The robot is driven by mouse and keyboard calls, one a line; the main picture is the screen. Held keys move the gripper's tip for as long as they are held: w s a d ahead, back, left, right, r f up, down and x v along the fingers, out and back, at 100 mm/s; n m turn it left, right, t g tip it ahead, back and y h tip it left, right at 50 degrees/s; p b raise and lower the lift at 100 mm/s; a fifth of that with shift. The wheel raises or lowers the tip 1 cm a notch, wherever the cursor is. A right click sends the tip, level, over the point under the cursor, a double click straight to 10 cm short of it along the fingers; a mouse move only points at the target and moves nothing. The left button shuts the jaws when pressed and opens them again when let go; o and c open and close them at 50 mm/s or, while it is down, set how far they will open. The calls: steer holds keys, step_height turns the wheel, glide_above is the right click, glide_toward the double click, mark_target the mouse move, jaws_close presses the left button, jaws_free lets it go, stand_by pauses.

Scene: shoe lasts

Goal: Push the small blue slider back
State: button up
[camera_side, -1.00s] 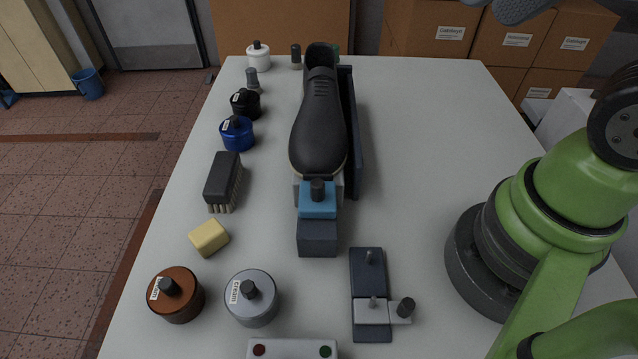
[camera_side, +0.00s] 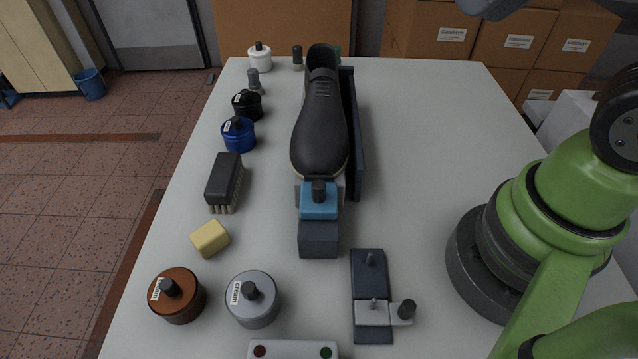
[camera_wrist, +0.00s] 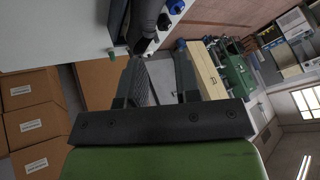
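The small blue slider (camera_side: 319,205) sits on a dark block (camera_side: 318,238) and has a dark upright knob (camera_side: 319,187) on top. It is close in front of the toe of a dark shoe (camera_side: 321,135); whether they touch is not clear. My gripper (camera_wrist: 155,68) shows in the wrist view with its two fingers apart and nothing between them. It is away from the slider, which I cannot make out in the wrist view.
A dark upright plate (camera_side: 352,130) stands along the shoe's right side. A dark plate with a light sliding piece (camera_side: 375,313) lies front right. Jars, a brush (camera_side: 225,182) and a yellow block (camera_side: 210,238) line the left. The table's right middle (camera_side: 430,150) is clear.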

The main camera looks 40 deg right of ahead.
steer(key=w+a+f+n+g, duration=0.2)
steer(key=w+n, duration=0.1)
steer(key=n, duration=0.3)
steer(key=n+g+h, duration=0.2)
steer(key=n+g, duration=0.3)
steer(key=n, duration=1.3)
glide_toward(319, 184)
steer(key=shift+s, duration=0.15)
steer(key=shift+a+f+n, duration=0.15)
steer(key=shift+f+n, duration=0.25)
steer(key=shift+f, duration=0.3)
step_height(319, 184, down, 9)
steer(key=shift+r, duration=0.1)
steer(key=shift+c, duration=0.4)
